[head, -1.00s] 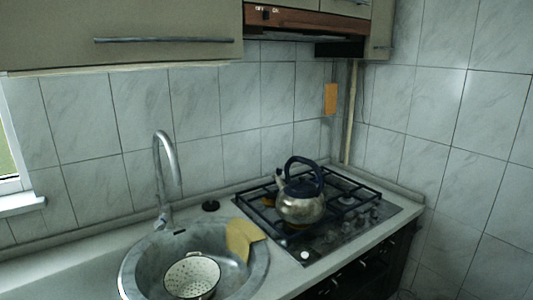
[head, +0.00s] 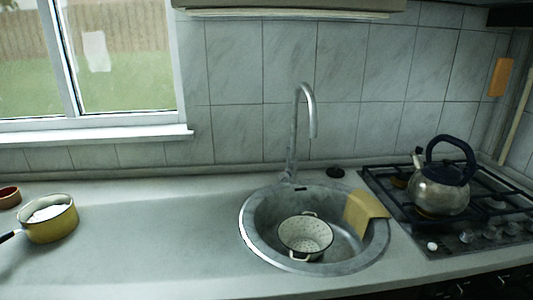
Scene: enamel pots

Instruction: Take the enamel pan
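A yellow pan (head: 50,222) with a dark handle pointing left stands on the counter at the left, with something white inside it. A white, dark-speckled enamel vessel (head: 305,236) with small side handles and a dark rim sits in the sink; its inside has dark dots like a colander. I cannot tell from the frames which of these is the enamel pan. Neither of my grippers shows in the head view.
The round sink (head: 258,246) has a tall faucet (head: 294,130) behind it and a yellow cloth (head: 366,208) over its right rim. A metal kettle (head: 440,190) stands on the gas stove (head: 480,228) at right. A small red bowl (head: 9,197) is at far left. The counter (head: 150,235) between is clear.

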